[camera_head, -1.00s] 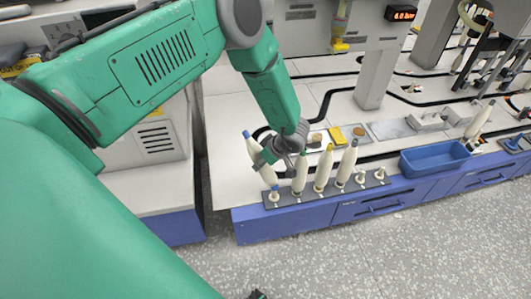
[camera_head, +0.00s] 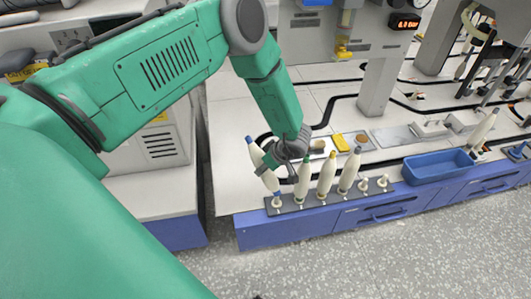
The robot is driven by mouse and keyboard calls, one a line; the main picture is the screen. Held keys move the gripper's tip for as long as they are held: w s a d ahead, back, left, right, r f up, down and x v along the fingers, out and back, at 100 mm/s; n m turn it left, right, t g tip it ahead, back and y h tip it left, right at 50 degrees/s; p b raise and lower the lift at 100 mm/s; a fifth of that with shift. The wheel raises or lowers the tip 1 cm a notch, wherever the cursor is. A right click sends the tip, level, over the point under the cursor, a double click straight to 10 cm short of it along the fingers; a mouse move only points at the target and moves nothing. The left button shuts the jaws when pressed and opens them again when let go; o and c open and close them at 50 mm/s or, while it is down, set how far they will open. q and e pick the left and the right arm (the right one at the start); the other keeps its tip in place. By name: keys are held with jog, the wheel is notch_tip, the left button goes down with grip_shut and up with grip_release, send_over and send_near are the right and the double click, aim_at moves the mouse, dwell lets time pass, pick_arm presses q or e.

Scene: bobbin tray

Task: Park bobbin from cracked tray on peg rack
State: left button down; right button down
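My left gripper (camera_head: 277,168) is shut around a cream bobbin with a blue tip (camera_head: 257,154). The bobbin leans, its top to the left and its lower end just above or at the leftmost peg (camera_head: 276,203) of the peg rack (camera_head: 312,203); I cannot tell whether they touch. Upright on the rack are a green-tipped bobbin (camera_head: 302,184), a yellow-tipped bobbin (camera_head: 326,178) and a grey-tipped bobbin (camera_head: 348,173). Two short pegs on the right (camera_head: 363,185) are bare. A blue tray (camera_head: 438,167) right of the rack looks empty; no crack is discernible. My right gripper is not seen.
The rack lies along the front edge of a white worktop (camera_head: 235,185) above blue drawers (camera_head: 375,213). Another bobbin (camera_head: 482,129) leans right of the tray. A yellow block (camera_head: 340,142) and metal plates (camera_head: 393,135) lie behind. White worktop left of the rack is clear.

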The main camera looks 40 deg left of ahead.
pick_arm(q)
jog(key=shift+r+p, duration=0.4)
jog(key=shift+r, duration=0.2)
jog(key=shift+a, duration=0.2)
dwell(0.4)
jog(key=shift+f+b, duration=0.75)
jog(key=shift+f, duration=0.5)
jog(key=shift+r, duration=0.2)
dwell(0.6)
jog(key=shift+r+p, duration=0.6)
jog(key=shift+p, duration=0.1)
dwell(0.4)
jog(key=shift+f+b, duration=0.6)
jog(key=shift+f, duration=0.35)
jog(key=c, duration=1.2)
grip_release()
jog(key=shift+r, duration=0.1)
